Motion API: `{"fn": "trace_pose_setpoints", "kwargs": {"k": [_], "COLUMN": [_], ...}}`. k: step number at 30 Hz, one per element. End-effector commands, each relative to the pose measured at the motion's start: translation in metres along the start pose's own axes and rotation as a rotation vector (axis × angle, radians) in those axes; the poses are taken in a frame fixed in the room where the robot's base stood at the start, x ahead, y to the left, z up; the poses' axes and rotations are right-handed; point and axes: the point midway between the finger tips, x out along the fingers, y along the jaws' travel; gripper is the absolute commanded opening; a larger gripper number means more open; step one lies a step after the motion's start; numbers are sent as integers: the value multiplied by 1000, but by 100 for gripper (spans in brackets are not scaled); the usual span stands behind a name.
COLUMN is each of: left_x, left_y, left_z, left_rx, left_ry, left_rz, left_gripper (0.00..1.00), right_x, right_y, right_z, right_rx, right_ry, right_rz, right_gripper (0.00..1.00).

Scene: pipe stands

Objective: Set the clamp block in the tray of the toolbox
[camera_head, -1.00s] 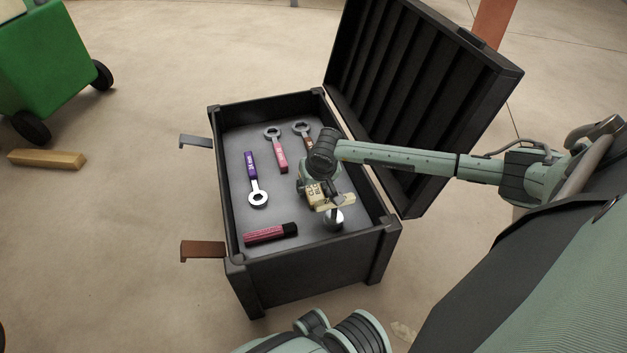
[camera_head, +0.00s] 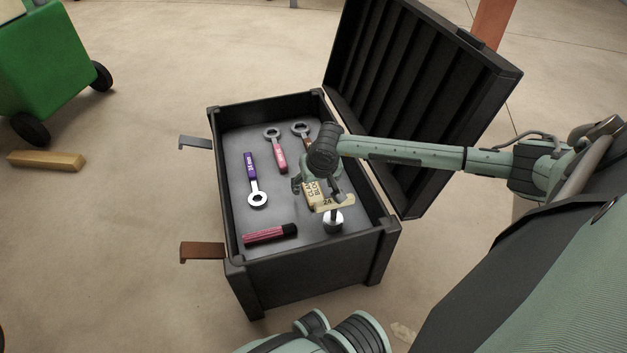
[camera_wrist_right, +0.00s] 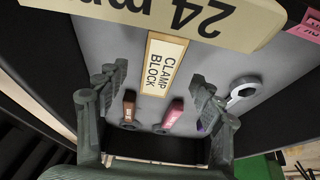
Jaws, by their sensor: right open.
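The clamp block (camera_head: 312,193), tan with a white label reading CLAMP BLOCK, is inside the open black toolbox (camera_head: 310,265), at the right of its grey tray. A tan piece marked 24 mm (camera_head: 334,204) and a silver round part (camera_head: 333,221) show beside it. In the right wrist view, the clamp block (camera_wrist_right: 163,64) appears beyond the fingers and the 24 mm piece (camera_wrist_right: 185,18) looms closest. My right gripper (camera_wrist_right: 155,98) is open, its fingers apart with no object clamped between them. In the head view, the right gripper (camera_head: 318,186) partly hides the block. My left gripper is out of view.
Wrenches with purple (camera_head: 251,165), pink (camera_head: 280,156) and brown handles lie in the tray, with a dark pink bar (camera_head: 270,234) near its front. The raised lid (camera_head: 425,95) stands behind my right arm. A wooden bar (camera_head: 46,160) lies on the floor.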

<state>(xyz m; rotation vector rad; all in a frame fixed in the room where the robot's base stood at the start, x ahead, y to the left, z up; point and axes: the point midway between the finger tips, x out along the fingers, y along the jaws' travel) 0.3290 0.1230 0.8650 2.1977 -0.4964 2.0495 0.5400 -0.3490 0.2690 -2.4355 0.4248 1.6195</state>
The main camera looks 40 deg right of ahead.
Motion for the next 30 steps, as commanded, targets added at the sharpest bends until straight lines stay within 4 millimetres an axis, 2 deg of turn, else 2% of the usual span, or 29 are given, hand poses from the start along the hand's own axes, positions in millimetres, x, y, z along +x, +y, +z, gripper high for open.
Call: {"fn": "trace_pose_setpoints", "kwargs": {"k": [30], "left_x": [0], "left_y": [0], "left_z": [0], "left_rx": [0], "left_ry": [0], "left_rz": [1], "left_gripper": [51], "right_x": [-50], "right_y": [0], "right_z": [0], "right_rx": [-1], "right_ry": [0], "right_rz": [-1], "right_gripper": [67]}}
